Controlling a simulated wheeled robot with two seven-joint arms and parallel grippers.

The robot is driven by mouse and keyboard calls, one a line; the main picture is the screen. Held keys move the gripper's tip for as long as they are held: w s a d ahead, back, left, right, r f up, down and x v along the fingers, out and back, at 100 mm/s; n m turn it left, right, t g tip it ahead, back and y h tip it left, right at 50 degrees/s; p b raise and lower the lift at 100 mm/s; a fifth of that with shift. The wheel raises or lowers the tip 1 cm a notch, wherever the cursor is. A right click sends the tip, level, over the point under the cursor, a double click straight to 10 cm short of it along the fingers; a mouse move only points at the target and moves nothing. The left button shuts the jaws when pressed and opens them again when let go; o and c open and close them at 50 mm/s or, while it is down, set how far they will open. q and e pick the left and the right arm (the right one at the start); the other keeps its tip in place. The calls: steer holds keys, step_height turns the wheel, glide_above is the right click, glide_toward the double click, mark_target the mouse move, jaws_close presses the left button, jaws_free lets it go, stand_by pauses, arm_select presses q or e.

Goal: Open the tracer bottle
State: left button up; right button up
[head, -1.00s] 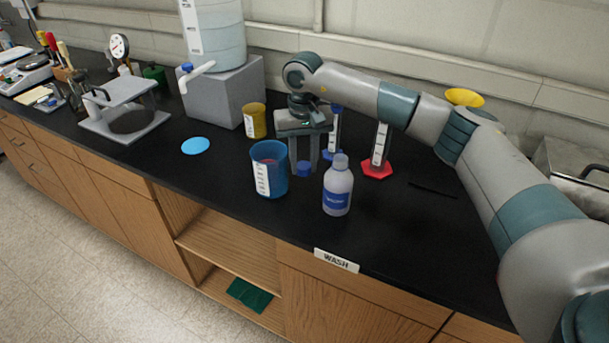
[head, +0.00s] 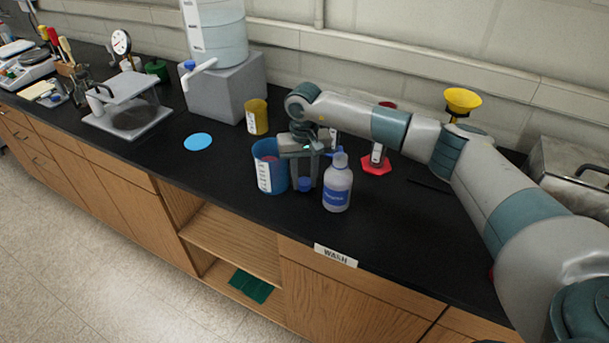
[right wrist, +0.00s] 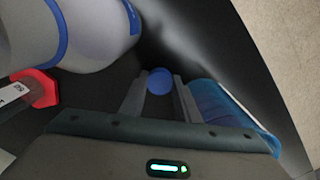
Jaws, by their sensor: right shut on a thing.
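The tracer bottle (head: 337,188), white with a blue label, stands upright on the black bench. Its top is pale, with no blue cap on it. My right gripper (head: 304,183) is left of the bottle, pointing down, shut on a blue cap (right wrist: 159,81). The cap also shows low between the fingertips in the head view. I cannot tell whether it touches the bench. A pale body with blue bands, likely the bottle (right wrist: 75,30), fills the upper left of the right wrist view. My left gripper is not in view.
A blue beaker (head: 270,180) stands close left of my right gripper. A red-based cylinder (head: 376,165) is behind the bottle. A yellow jar (head: 256,117) and a light-blue disc (head: 198,142) are farther left. The bench front edge carries a WASH label (head: 335,255).

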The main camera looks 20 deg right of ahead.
mark_target(304, 181)
steer(key=shift+f, duration=0.15)
steer(key=shift+f, duration=0.1)
steer(key=o, duration=0.9)
steer(key=shift+r, duration=0.25)
step_height(304, 181, up, 12)
steer(key=b, duration=0.6)
steer(key=shift+f, duration=0.15)
